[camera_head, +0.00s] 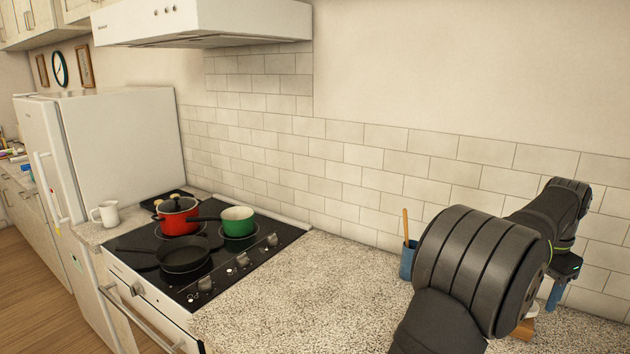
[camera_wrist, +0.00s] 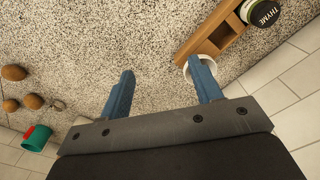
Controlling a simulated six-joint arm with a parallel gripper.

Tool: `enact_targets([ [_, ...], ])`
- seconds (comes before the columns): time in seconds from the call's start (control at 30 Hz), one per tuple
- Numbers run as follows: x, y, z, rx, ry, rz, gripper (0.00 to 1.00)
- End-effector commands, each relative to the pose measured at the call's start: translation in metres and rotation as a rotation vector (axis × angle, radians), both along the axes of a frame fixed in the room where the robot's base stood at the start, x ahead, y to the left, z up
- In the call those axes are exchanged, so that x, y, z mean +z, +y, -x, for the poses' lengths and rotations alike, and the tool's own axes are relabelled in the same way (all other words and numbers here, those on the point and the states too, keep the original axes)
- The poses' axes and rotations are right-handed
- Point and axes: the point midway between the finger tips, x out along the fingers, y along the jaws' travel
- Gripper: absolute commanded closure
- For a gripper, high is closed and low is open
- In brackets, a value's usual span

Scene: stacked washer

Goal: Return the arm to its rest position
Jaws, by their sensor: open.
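My gripper (camera_wrist: 163,83) shows in the wrist view with its two blue fingers spread apart and nothing between them. It is over the speckled countertop (camera_wrist: 145,35). In the head view my dark arm reaches along the right side, and the gripper (camera_head: 556,292) points down near the tiled wall, partly hidden by the arm. The right finger in the wrist view overlaps a small white round item (camera_wrist: 203,64); I cannot tell whether they touch.
A wooden rack (camera_wrist: 212,35) with a thyme jar (camera_wrist: 264,12) lies near the right finger. A blue cup (camera_head: 408,260) stands by the arm. The stove (camera_head: 215,275) holds a red pot (camera_head: 178,221), a green pot (camera_head: 238,222) and a black pan (camera_head: 183,256). The counter (camera_head: 300,300) between is clear.

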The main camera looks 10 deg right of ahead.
Motion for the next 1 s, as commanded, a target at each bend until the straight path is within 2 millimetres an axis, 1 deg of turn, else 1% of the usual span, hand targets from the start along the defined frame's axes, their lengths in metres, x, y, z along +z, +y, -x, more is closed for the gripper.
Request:
enact_targets([
  [0.03, 0.002, 0.001, 0.011, -0.004, 0.0, 0.001, 0.41],
  [0.1, 0.002, 0.003, 0.025, -0.004, 0.0, 0.0, 0.41],
  [0.27, 0.004, 0.009, 0.057, -0.005, 0.0, 0.001, 0.41],
  [0.57, 0.005, 0.026, 0.114, -0.008, 0.0, 0.0, 0.41],
  [0.77, 0.004, 0.043, 0.151, -0.01, 0.0, 0.0, 0.41],
  [1.0, 0.001, 0.066, 0.192, -0.011, 0.0, -0.001, 0.41],
])
